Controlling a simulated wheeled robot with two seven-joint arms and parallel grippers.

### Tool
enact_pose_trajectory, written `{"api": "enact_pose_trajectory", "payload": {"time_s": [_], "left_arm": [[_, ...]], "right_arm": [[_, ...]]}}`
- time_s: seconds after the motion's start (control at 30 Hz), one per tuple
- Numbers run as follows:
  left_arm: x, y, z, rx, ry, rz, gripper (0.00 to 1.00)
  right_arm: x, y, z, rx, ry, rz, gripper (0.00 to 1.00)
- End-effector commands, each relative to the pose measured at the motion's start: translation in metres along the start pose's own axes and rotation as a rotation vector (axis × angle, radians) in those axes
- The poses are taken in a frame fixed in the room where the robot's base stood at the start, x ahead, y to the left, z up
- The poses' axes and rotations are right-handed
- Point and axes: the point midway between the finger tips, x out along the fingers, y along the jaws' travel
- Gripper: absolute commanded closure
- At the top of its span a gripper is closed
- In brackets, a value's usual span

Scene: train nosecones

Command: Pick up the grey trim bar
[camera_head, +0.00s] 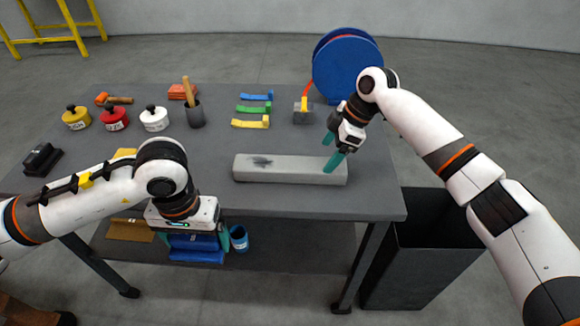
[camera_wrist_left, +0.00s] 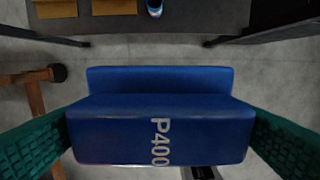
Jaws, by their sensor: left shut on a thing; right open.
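The grey trim bar (camera_head: 290,171) lies flat on the table, with a dark smudge near its left end. My right gripper (camera_head: 334,152) is open, with its green fingers at the right part of the bar; I cannot tell whether they touch it. My left gripper (camera_head: 193,242) is shut on a blue block (camera_head: 196,248) in front of the table's front edge. In the left wrist view the blue block (camera_wrist_left: 160,120) is marked P400 and sits between the two green fingers.
Yellow, red and white pots (camera_head: 115,119) stand at the back left. Blue, green and yellow clips (camera_head: 252,109) lie behind the bar. A blue reel (camera_head: 347,68) stands at the back right. A dark open bin (camera_head: 425,250) stands right of the table (camera_head: 300,203).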

Motion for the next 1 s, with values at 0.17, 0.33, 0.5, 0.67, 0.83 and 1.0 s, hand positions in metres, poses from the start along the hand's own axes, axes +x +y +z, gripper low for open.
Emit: {"api": "enact_pose_trajectory", "payload": {"time_s": [0.17, 0.33, 0.5, 0.67, 0.83, 1.0], "left_arm": [[-0.010, 0.000, 0.000, 0.000, -0.001, 0.000, 0.28], [-0.014, 0.000, 0.000, 0.000, -0.001, 0.000, 0.28], [-0.014, 0.000, 0.000, 0.000, -0.001, 0.000, 0.28], [-0.014, 0.000, 0.000, 0.000, -0.001, 0.000, 0.28], [-0.014, 0.000, 0.000, 0.000, -0.001, 0.000, 0.28], [-0.014, 0.000, 0.000, 0.000, -0.001, 0.000, 0.28]], "right_arm": [[0.020, 0.004, 0.001, 0.001, 0.001, 0.004, 0.20], [0.045, 0.005, 0.001, 0.002, 0.000, 0.003, 0.20], [0.053, 0.005, 0.000, 0.001, 0.000, 0.001, 0.20], [0.053, 0.005, 0.000, 0.001, 0.000, 0.000, 0.20], [0.052, 0.005, 0.000, 0.001, 0.000, 0.001, 0.48], [0.052, 0.005, 0.000, 0.001, 0.000, 0.000, 0.76]]}}
